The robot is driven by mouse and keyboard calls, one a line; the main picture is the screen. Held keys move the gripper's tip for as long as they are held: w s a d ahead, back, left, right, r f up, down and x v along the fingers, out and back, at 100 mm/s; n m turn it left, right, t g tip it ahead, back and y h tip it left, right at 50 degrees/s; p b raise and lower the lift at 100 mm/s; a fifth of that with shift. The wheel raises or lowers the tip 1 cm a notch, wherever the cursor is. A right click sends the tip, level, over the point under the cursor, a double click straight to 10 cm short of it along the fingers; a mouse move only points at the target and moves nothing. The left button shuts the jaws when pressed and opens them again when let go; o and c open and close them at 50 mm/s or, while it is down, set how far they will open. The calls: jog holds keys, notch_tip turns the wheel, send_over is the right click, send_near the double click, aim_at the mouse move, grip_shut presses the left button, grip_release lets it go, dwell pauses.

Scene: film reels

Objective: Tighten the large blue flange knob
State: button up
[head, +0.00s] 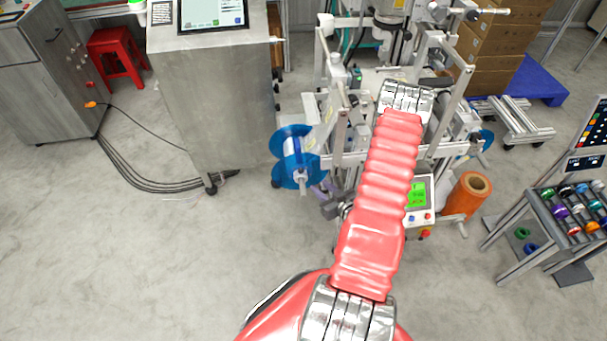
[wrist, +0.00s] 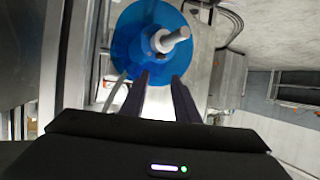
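The large blue flange (head: 297,158) is mounted on the left side of the machine in the head view, with a pale shaft end at its middle. In the wrist view the blue flange (wrist: 130,38) is upper centre, with a grey hub knob (wrist: 157,42) and a pale shaft (wrist: 178,36) sticking out of it. My gripper (wrist: 162,82) has its two dark fingers apart, with nothing seen held between them. The fingertips appear just below the hub in the picture; I cannot tell how far away it is. The head view does not clearly show my gripper.
The machine frame (head: 345,110) and a control box with a green screen (head: 417,196) stand around my arm. An orange roll (head: 468,194) is at its right. A grey cabinet (head: 212,110) stands left, and a rack of coloured spools (head: 572,210) far right. The front-left floor is clear.

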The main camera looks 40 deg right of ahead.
aim_at(301, 171)
jog(key=shift+w, duration=0.1)
jog(key=x, duration=1.3)
jog(key=shift+w+f, duration=0.2)
jog(key=shift+w, duration=0.1)
grip_shut()
jog(key=shift+a, duration=0.1)
